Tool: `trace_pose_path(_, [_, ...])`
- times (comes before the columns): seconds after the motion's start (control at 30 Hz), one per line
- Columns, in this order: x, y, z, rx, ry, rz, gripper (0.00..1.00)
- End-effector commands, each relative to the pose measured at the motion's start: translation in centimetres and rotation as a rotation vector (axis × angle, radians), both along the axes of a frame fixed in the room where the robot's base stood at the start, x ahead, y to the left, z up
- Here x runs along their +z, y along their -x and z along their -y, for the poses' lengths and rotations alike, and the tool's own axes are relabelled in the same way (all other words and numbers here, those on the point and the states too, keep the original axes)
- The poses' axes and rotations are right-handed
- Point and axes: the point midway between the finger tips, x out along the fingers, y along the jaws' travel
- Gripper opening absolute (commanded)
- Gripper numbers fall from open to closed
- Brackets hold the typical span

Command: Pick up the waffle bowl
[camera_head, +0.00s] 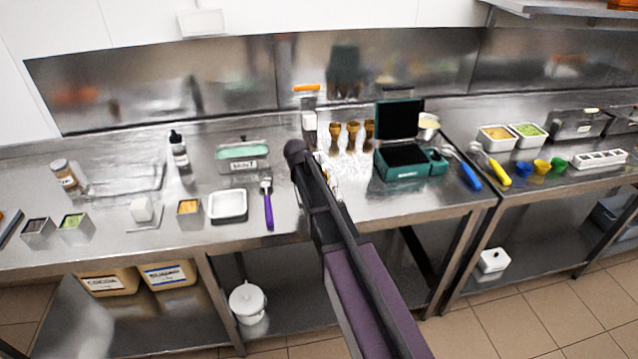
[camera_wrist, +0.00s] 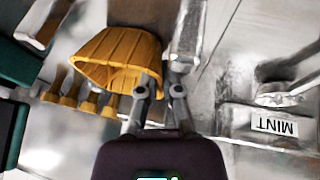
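The waffle bowl (camera_wrist: 112,58) is golden and ribbed. It shows large in the wrist view, left of and beside my gripper (camera_wrist: 165,80). My two grey fingers stand apart with a visible gap, and the left finger overlaps the bowl's right edge in the picture. I cannot tell whether it touches the bowl. In the head view my arm crosses the middle of the counter and hides my fingertips and most or all of the bowl.
Several brown cones (camera_head: 352,136) stand behind my arm. A dark green waffle maker (camera_head: 402,160) with its lid raised is to their right. A mint tub (camera_head: 242,160), a white tray (camera_head: 227,206) and a purple-handled scoop (camera_head: 268,208) lie left of my arm.

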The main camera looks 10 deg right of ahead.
Motion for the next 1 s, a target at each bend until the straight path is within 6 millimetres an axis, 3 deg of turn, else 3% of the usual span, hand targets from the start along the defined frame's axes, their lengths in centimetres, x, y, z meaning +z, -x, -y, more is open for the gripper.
trace_pose_path(0.57, [0.3,0.0,0.0,0.0,0.0,0.0,0.0])
trace_pose_path(1.0, [3.2,0.0,0.1,-0.001,0.0,-0.001,0.0])
